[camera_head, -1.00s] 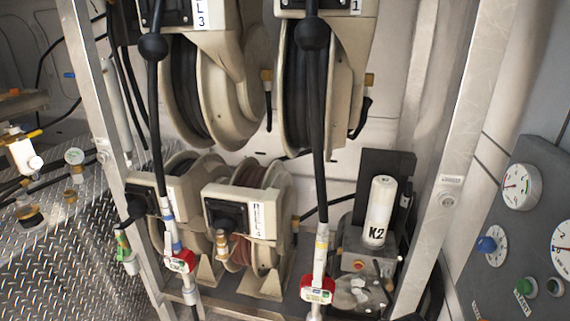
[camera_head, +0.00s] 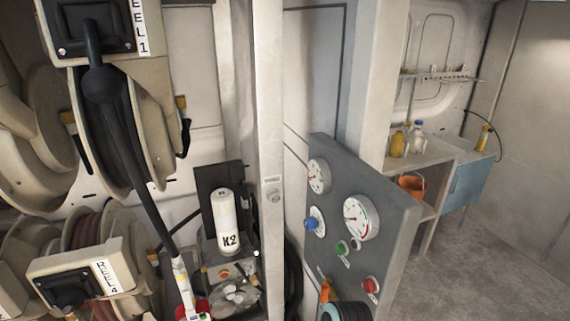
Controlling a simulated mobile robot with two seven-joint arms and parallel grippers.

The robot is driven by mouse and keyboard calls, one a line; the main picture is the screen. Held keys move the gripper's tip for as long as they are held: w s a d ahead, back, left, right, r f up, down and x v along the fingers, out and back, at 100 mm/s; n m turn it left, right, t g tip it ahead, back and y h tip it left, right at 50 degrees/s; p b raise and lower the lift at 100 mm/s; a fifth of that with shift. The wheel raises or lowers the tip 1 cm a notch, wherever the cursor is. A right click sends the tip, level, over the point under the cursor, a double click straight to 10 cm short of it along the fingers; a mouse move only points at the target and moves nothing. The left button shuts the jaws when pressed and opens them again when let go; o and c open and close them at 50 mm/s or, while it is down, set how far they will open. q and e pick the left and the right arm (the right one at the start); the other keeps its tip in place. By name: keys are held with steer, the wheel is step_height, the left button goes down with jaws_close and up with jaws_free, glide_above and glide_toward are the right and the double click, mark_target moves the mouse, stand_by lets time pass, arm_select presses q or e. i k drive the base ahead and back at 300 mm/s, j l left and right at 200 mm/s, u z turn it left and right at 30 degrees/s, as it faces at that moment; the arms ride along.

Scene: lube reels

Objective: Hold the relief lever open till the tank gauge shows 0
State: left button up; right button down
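A grey control panel (camera_head: 395,235) stands right of the metal post. It carries a small round gauge (camera_head: 318,176) at its upper left and a larger round gauge (camera_head: 361,218) with green and red on its scale. The readings are too small to tell, and I cannot tell if either is the tank gauge. The panel also has a blue knob (camera_head: 314,222), a green button (camera_head: 342,248) and a red button (camera_head: 371,285). I cannot make out a relief lever. Neither of my grippers is in view.
Hose reels (camera_head: 105,125) fill the left, with a black hose hanging in front. A white cylinder marked K2 (camera_head: 227,222) stands beside the metal post (camera_head: 269,130). A shelf with bottles (camera_head: 406,140), an orange bucket (camera_head: 411,186) and a blue cabinet (camera_head: 467,182) are at right. The floor there is clear.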

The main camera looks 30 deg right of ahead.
mark_target(254, 280)
steer(key=z, duration=0.9)
